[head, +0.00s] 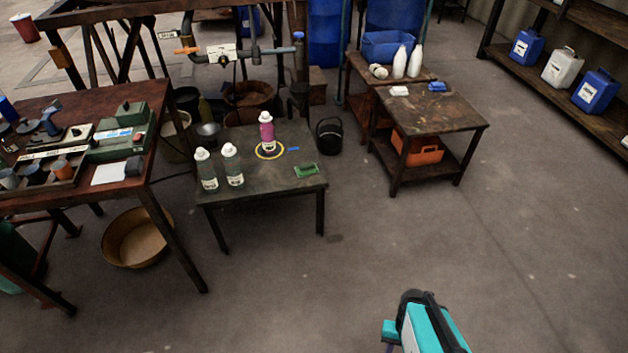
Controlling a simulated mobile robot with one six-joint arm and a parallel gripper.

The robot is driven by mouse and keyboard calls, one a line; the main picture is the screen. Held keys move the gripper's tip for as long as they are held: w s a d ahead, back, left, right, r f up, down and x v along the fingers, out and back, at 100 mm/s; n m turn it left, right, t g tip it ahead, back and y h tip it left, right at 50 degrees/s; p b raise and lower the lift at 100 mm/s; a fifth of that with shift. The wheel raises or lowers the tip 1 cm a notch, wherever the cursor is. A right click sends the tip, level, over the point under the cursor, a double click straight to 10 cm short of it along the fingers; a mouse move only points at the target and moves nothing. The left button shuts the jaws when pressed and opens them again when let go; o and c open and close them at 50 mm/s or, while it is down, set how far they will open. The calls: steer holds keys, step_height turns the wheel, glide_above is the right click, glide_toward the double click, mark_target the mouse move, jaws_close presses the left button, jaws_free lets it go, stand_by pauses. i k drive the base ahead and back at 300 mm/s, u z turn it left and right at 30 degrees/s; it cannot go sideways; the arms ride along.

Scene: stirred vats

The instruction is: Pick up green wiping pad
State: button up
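The green wiping pad (306,170) is small and flat. It lies on the right part of the low dark table (218,187) in the middle left of the head view, near the table's right edge. Nothing covers it. A teal and black part, which looks like my own body, shows at the bottom right of centre, well apart from the pad. The fingers of my gripper do not show.
A black bucket (329,138) stands behind right. Floor in front is clear.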

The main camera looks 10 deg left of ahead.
mark_target(309, 169)
steer(key=z, duration=0.3)
steer(key=k, duration=0.55)
steer(key=u, duration=1.85)
steer(key=i, duration=1.3)
